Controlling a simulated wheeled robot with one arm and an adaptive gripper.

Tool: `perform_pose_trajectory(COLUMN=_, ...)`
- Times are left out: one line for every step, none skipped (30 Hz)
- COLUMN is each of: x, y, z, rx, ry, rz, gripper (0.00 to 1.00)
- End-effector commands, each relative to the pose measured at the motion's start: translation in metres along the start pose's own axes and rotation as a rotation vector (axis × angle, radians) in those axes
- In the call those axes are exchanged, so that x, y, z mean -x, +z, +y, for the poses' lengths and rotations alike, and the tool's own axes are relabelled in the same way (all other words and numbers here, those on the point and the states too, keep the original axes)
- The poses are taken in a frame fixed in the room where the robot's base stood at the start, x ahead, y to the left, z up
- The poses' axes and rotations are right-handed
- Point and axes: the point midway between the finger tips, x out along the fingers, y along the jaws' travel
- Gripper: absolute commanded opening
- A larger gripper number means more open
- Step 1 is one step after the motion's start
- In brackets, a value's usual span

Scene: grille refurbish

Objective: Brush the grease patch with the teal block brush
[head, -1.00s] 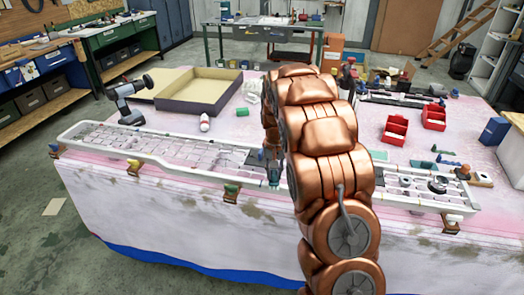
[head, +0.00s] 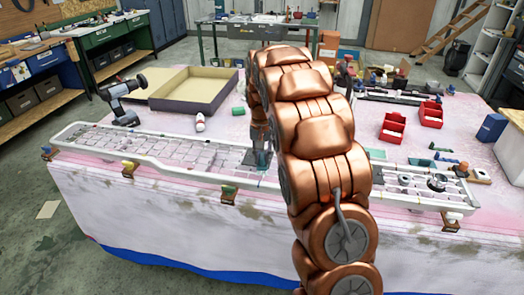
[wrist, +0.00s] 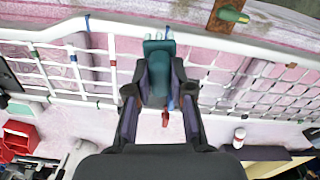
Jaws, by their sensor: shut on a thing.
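The teal block brush (wrist: 158,72) is clamped between the two fingers of my gripper (wrist: 158,92) in the wrist view. In the head view the brush (head: 262,160) is small and partly hidden by my arm, over the white grille (head: 120,165). A dark grey area on the grille mesh, likely the grease patch (head: 229,157), lies just left of the brush in the head view. In the wrist view a greyish area of mesh (wrist: 240,72) shows right of the gripper. I cannot tell whether the bristles touch the grille.
Clips (head: 228,193) hold the grille's front edge along the table. A cordless drill (head: 123,98), an open tray (head: 195,90) and a white bottle (head: 200,122) stand behind it. Red bins (head: 393,127) and small tools lie at right.

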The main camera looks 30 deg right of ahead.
Motion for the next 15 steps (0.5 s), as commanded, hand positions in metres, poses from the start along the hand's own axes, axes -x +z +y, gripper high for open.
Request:
perform_pose_trajectory(x=0.005, y=0.0, z=-0.001, rx=0.001, ry=0.0, rz=0.001, gripper=0.0)
perform_pose_trajectory(x=0.008, y=0.0, z=-0.001, rx=0.002, ry=0.0, rz=0.001, gripper=0.0)
perform_pose_trajectory(x=0.011, y=0.0, z=-0.001, rx=0.002, ry=0.0, rz=0.0, gripper=0.0)
perform_pose_trajectory(x=0.013, y=0.001, z=-0.002, rx=0.003, ry=0.0, rz=-0.001, gripper=0.0)
perform_pose_trajectory(x=0.015, y=0.001, z=-0.002, rx=0.003, ry=0.0, rz=-0.001, gripper=0.0)
perform_pose_trajectory(x=0.017, y=0.001, z=-0.002, rx=0.003, ry=0.0, rz=-0.001, gripper=0.0)
perform_pose_trajectory(x=0.018, y=0.001, z=-0.002, rx=0.004, ry=0.0, rz=-0.001, gripper=0.0)
perform_pose_trajectory(x=0.019, y=0.001, z=-0.002, rx=0.004, ry=0.0, rz=-0.001, gripper=0.0)
perform_pose_trajectory(x=0.019, y=0.001, z=-0.002, rx=0.004, ry=0.0, rz=-0.001, gripper=0.0)
perform_pose_trajectory(x=0.019, y=0.001, z=-0.002, rx=0.004, ry=0.0, rz=-0.001, gripper=0.0)
perform_pose_trajectory(x=0.019, y=0.001, z=-0.002, rx=0.004, ry=0.0, rz=-0.001, gripper=0.0)
perform_pose_trajectory(x=0.019, y=0.001, z=-0.002, rx=0.004, ry=0.0, rz=-0.001, gripper=0.0)
perform_pose_trajectory(x=0.019, y=0.001, z=-0.003, rx=0.004, ry=0.0, rz=-0.001, gripper=0.0)
perform_pose_trajectory(x=0.019, y=0.001, z=-0.002, rx=0.004, ry=0.0, rz=-0.001, gripper=0.0)
perform_pose_trajectory(x=0.019, y=0.001, z=-0.003, rx=0.004, ry=0.0, rz=-0.001, gripper=0.0)
